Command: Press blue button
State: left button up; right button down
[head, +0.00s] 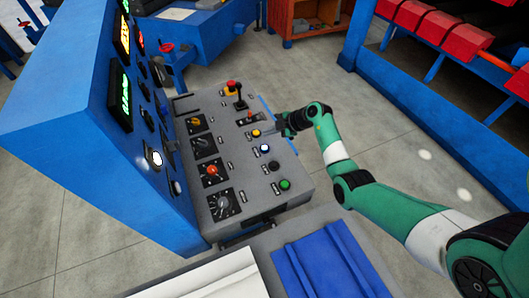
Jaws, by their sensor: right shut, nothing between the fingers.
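The grey control panel (238,178) has a column of small round buttons near its right edge. The blue button (265,148) looks pale on top with a blue rim. It sits between a yellow button (256,132) and a black button (274,165), with a green button (285,184) nearest me. My right gripper (268,130) is shut and empty. It hovers near the yellow button, a little beyond the blue one, and appears apart from it. The fingertips are small and partly hard to make out. My left gripper is not in view.
A tall blue cabinet (75,110) with gauges rises on the left. Blue sheets (320,265) lie at the front. Open floor (290,80) shows beyond the panel.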

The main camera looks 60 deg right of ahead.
aim_at(268, 148)
notch_tip(268, 148, down, 3)
jog(key=b, duration=0.3)
jog(key=shift+f+b, duration=0.2)
jog(key=shift+b, duration=0.15)
jog(key=shift+f, duration=1.1)
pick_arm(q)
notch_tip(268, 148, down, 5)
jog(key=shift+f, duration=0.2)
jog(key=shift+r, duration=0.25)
pick_arm(e)
jog(key=shift+f, duration=0.15)
jog(key=shift+f, duration=0.2)
jog(key=shift+f, duration=0.5)
dwell(0.6)
pick_arm(q)
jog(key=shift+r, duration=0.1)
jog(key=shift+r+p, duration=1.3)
jog(key=shift+p, duration=0.1)
pick_arm(e)
jog(key=shift+r, duration=0.85)
